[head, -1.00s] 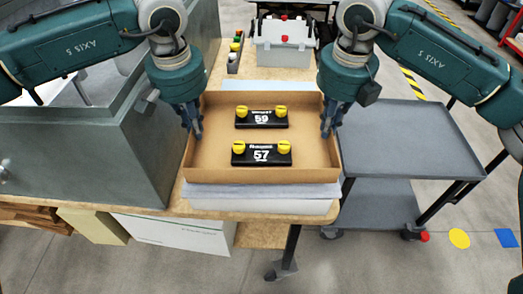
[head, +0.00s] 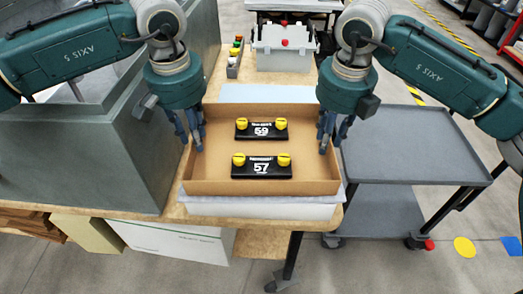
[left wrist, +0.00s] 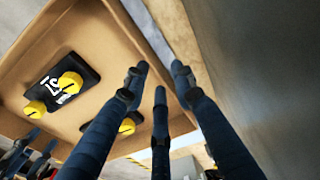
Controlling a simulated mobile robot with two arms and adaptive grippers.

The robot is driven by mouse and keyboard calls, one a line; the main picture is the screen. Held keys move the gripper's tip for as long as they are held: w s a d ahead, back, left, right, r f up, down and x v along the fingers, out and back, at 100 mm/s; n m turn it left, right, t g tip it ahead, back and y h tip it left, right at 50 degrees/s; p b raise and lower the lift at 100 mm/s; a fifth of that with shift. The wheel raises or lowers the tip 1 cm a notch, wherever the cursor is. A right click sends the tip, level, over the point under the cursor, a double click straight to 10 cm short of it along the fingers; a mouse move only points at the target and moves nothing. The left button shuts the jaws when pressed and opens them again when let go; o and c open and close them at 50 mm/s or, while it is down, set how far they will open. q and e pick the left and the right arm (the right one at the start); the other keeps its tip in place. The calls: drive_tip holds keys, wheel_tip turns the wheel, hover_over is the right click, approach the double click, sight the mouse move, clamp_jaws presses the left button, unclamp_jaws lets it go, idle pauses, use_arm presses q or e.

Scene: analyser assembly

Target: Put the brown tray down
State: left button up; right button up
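The brown tray (head: 215,187) is an open shallow box that appears to rest flat on a pale stack on the wooden table's corner. Two black parts with yellow knobs lie in it, marked 59 (head: 261,131) and 57 (head: 262,170). My left gripper (head: 190,146) is at the tray's left wall with its fingers spread. In the left wrist view its fingers (left wrist: 160,80) stand apart around the tray's wall (left wrist: 150,60), with no clear grip on it. My right gripper (head: 334,148) is at the right wall, its fingers also spread. Finger contact with the walls cannot be told.
A grey metal housing (head: 100,165) stands close on the left. A grey cart (head: 405,145) is on the right. A light grey case (head: 285,50) and a small bin (head: 235,60) with coloured items stand behind the tray.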

drive_tip(key=shift+r, duration=0.2)
use_arm(q)
wheel_tip(320, 180, up, 10)
drive_tip(key=s, duration=0.1)
drive_tip(key=shift+s+r, duration=0.15)
drive_tip(key=shift+r, duration=0.05)
use_arm(e)
wheel_tip(320, 180, up, 12)
drive_tip(key=s, duration=0.1)
drive_tip(key=shift+s+f, duration=0.2)
drive_tip(key=shift+f, duration=0.05)
